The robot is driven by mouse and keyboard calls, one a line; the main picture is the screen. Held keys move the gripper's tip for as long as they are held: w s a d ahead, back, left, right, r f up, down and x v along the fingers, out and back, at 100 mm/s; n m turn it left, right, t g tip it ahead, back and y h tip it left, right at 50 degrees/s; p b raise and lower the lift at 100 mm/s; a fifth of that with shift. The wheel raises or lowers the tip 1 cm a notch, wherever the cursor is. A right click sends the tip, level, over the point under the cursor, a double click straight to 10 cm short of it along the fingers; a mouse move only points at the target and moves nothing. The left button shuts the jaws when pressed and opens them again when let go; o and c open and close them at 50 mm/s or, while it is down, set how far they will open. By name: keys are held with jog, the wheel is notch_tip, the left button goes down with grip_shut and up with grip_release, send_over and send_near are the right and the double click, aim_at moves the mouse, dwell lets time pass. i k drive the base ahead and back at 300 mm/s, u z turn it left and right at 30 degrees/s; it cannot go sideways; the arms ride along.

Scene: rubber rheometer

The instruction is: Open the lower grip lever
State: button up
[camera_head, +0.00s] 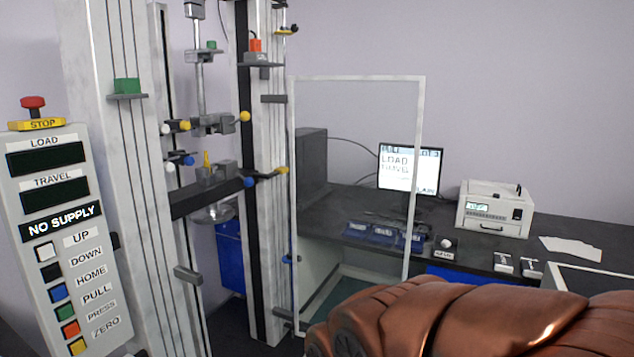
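The testing frame holds an upper grip (213,124) and a lower grip (216,173), one above the other between its columns. Levers with round knobs stick out beside them. Near the lower grip are a blue knob (188,160) on its left and another blue knob (249,182) on its right. A small yellow upright piece (206,159) stands on the lower grip. I cannot tell which knob belongs to the lower grip lever, or whether that lever is open. My copper-coloured arm fills the bottom right, apart from the grips; my gripper is not in view.
A control panel (62,240) with a red stop button (33,103) stands at left. A clear framed guard door (420,150) stands right of the columns. The dark bench (470,245) holds a monitor (410,170), a printer-like device (494,208) and papers (570,247).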

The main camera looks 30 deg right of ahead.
aim_at(248, 181)
jog(key=z, duration=1.1)
jog(key=i, duration=0.65)
jog(key=u, duration=2.35)
